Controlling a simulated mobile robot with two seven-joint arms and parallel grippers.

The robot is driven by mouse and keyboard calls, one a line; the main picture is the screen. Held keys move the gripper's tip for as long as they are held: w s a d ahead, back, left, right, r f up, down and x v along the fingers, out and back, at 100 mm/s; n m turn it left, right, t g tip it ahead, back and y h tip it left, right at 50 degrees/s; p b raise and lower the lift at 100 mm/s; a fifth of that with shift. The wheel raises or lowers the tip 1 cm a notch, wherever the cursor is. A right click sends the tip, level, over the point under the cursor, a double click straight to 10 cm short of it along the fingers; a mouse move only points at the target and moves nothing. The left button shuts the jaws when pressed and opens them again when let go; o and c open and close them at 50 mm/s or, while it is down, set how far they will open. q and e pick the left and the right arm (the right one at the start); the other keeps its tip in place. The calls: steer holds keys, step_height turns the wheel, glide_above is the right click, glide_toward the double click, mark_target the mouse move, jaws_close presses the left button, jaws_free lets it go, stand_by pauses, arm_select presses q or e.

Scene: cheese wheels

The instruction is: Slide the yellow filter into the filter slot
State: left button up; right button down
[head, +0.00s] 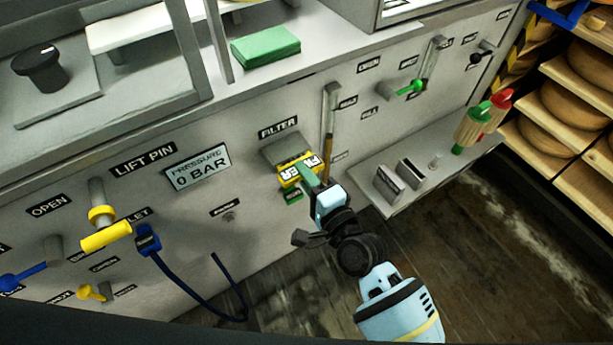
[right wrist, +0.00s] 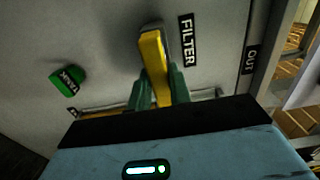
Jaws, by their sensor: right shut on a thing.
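The yellow filter (head: 297,173), with dark lettering, is at the front of the grey filter slot housing (head: 287,149) on the machine's front panel, under the FILTER label. My right gripper (head: 308,178) is shut on the filter. In the right wrist view, the gripper's green fingers (right wrist: 158,92) clasp the yellow filter (right wrist: 154,58) from both sides, and its far end lies against the grey housing. I cannot tell whether any of the filter is inside the slot; its far end hides the opening. My left gripper is not in view.
A lever (head: 329,120) stands just right of the slot. A green knob (right wrist: 66,80) labelled TANK shows in the right wrist view. A side shelf (head: 375,205) holds small blocks and wooden-handled tools. A blue hose (head: 190,292) hangs left. Cheese shelves (head: 572,130) stand right.

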steer(key=shift+w+a, duration=0.4)
steer(key=shift+w, duration=0.1)
steer(key=c, duration=1.2)
jaws_free()
steer(key=v, duration=0.8)
